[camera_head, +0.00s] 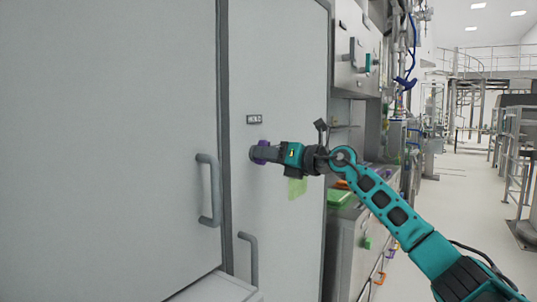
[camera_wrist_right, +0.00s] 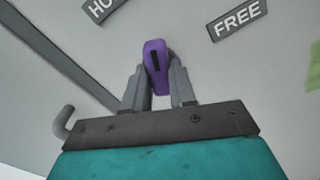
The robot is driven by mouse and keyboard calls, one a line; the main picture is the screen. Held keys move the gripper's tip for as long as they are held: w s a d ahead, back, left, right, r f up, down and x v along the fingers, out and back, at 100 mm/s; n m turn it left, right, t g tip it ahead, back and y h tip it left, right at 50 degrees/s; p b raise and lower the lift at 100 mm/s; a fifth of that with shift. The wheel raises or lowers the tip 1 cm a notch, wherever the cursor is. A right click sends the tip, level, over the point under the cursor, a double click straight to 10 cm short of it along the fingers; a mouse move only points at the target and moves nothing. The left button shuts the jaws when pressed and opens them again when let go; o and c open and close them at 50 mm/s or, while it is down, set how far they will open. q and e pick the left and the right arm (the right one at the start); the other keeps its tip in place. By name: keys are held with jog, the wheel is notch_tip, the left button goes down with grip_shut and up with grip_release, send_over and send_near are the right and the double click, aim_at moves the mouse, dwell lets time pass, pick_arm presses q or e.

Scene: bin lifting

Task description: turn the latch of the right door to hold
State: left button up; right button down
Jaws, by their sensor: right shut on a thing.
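The right door (camera_head: 280,70) is a pale grey upright panel, and it looks closed. Its purple latch (camera_wrist_right: 156,60) shows between the two fingers of my right gripper (camera_wrist_right: 158,88), which is shut on it. The latch has a dark slot and points up in the wrist view, between a cut-off label starting "HO" (camera_wrist_right: 102,8) and the "FREE" label (camera_wrist_right: 238,18). In the head view only a bit of purple (camera_head: 262,148) shows at my right gripper (camera_head: 254,153), below a small label plate (camera_head: 254,119). My left gripper is out of view.
The left door (camera_head: 110,120) with a grey bar handle (camera_head: 209,190) fills the left. Another bar handle (camera_head: 249,258) is low on the right door. A green translucent patch (camera_head: 297,187) shows below my gripper. Counters and cabinets line the right; open floor lies beyond.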

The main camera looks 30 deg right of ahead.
jog(key=n, duration=0.4)
jog(key=shift+n, duration=0.4)
dwell(0.4)
jog(key=c, duration=0.9)
grip_release()
